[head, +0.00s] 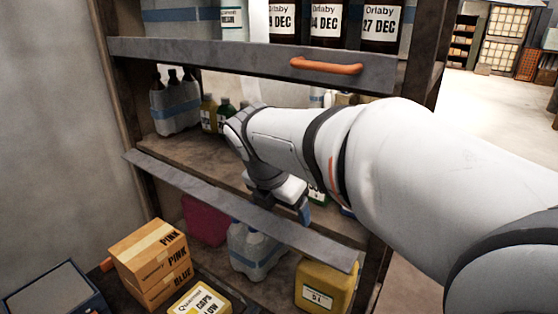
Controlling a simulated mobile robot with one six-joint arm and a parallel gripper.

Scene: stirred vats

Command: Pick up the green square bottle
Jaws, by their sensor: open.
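A dark green bottle (226,111) stands on the middle shelf, beside a yellow bottle (208,113). My arm hides its right side, and I cannot tell if it is square. Another container with a green edge (317,194) shows only in part behind my wrist, to the right. My gripper (304,213) hangs below the wrist at the shelf's front bar, right of and nearer than the dark green bottle. It is open, with no object seen in it, but its fingers are mostly hidden.
A grey front bar (225,200) edges the middle shelf (190,155); another bar (220,59) with an orange handle (327,65) crosses above. A shrink-wrapped bottle pack (175,106) stands left. Below are a yellow canister (325,287) and cardboard boxes (147,258).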

